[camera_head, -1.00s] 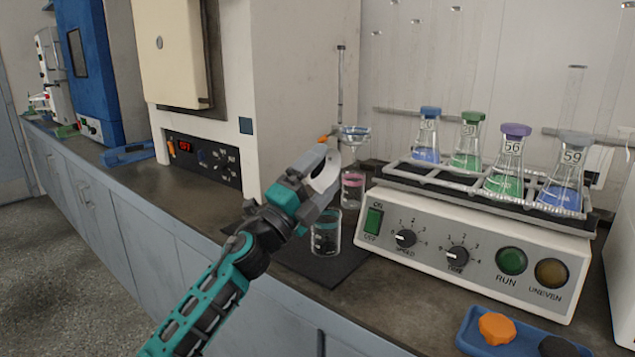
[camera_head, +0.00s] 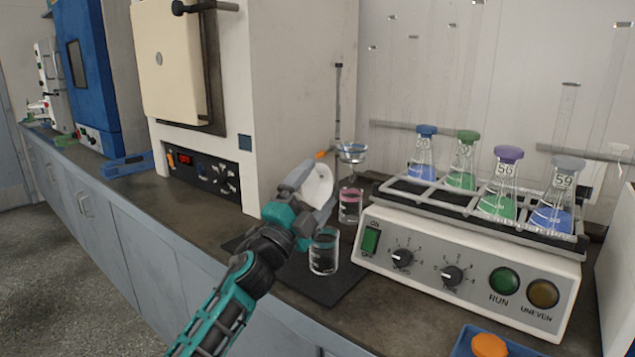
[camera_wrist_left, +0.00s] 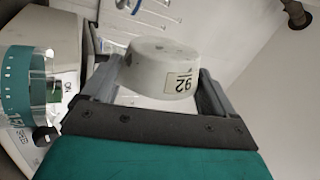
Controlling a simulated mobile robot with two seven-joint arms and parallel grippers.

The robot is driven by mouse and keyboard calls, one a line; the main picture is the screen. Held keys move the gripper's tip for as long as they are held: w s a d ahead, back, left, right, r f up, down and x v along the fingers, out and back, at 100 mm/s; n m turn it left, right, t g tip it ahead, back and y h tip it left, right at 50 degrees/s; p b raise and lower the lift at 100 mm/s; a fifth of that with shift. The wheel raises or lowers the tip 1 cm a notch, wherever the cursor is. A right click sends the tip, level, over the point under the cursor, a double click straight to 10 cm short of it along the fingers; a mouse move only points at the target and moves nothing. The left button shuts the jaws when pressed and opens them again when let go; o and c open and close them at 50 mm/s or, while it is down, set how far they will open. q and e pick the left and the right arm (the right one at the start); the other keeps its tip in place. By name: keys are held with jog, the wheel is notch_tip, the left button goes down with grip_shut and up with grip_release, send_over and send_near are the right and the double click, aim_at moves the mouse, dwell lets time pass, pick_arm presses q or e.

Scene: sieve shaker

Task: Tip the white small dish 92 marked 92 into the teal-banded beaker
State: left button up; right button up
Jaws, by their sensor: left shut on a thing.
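My left gripper (camera_head: 314,190) is shut on the white small dish (camera_head: 319,184), which is tipped steeply onto its side. In the left wrist view the dish (camera_wrist_left: 155,65) sits between the fingers of the gripper (camera_wrist_left: 160,80), with its 92 label upside down. The teal-banded beaker (camera_head: 324,252) stands upright on the dark mat, just below the dish in the head view. It also shows at the left edge of the left wrist view (camera_wrist_left: 25,88). I cannot tell whether anything is leaving the dish. My right gripper is not in view.
A pink-banded beaker (camera_head: 350,207) stands close behind, below a glass funnel (camera_head: 352,152) by a thin rod. The shaker (camera_head: 465,265) with several stoppered flasks is to the right. A white oven (camera_head: 290,90) stands behind left. The dark mat (camera_head: 335,288) has bare room in front.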

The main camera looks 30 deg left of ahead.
pick_arm(q)
jog(key=shift+a+n, duration=0.1)
jog(key=shift+n, duration=0.4)
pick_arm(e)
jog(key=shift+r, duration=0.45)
pick_arm(q)
jog(key=n+y+p, duration=0.1)
jog(key=r+n+y+p, duration=0.1)
jog(key=n+p, duration=0.1)
jog(key=a+n+g+y+p, duration=0.1)
jog(key=shift+w+r+n+p, duration=0.1)
jog(key=shift+r+n+p, duration=0.05)
jog(key=shift+n+p, duration=0.2)
jog(key=shift+a+n+y+p, duration=0.2)
jog(key=shift+n+y+p, duration=0.3)
jog(key=shift+n, duration=0.35)
jog(key=shift+f+g, duration=0.2)
jog(key=shift+g, duration=0.2)
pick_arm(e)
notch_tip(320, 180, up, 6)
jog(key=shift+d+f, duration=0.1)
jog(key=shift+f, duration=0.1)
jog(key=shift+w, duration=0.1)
